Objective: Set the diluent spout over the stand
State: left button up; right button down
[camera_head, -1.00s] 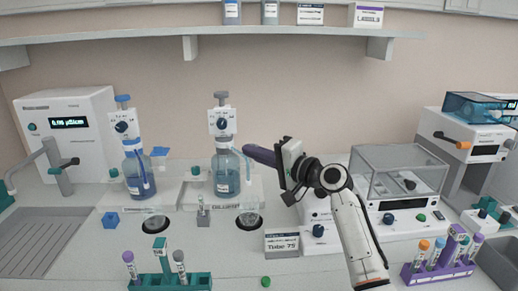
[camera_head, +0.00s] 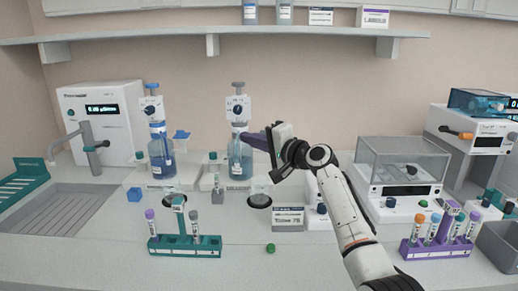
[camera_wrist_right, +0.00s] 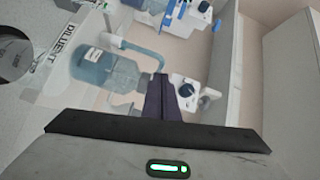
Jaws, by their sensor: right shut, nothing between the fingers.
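The diluent dispenser (camera_head: 239,158) is a clear bottle of blue liquid with a white head, dark knob and pump top, at the back of the bench. Its pale blue spout (camera_wrist_right: 150,50) curves out of the bottle in the right wrist view, near the DILUENT label (camera_wrist_right: 62,40). In the wrist view the fingers (camera_wrist_right: 160,92) overlap the bottle's edge. My left gripper is out of view.
A similar blue dispenser (camera_head: 161,155) stands to the left. A green rack (camera_head: 185,249) and a purple rack (camera_head: 437,252) hold tubes in front. A clear-lidded balance (camera_head: 403,165) is at right.

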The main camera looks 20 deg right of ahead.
jog(key=a, duration=0.3)
jog(key=shift+w+a+f, duration=0.1)
jog(key=shift+w+a, duration=0.15)
jog(key=shift+w, duration=0.15)
jog(key=p, duration=0.2)
send_near(237, 139)
jog(key=s+a, duration=0.3)
jog(key=a, duration=0.3)
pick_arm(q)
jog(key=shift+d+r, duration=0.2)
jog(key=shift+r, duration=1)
pick_arm(e)
jog(key=shift+r, duration=0.3)
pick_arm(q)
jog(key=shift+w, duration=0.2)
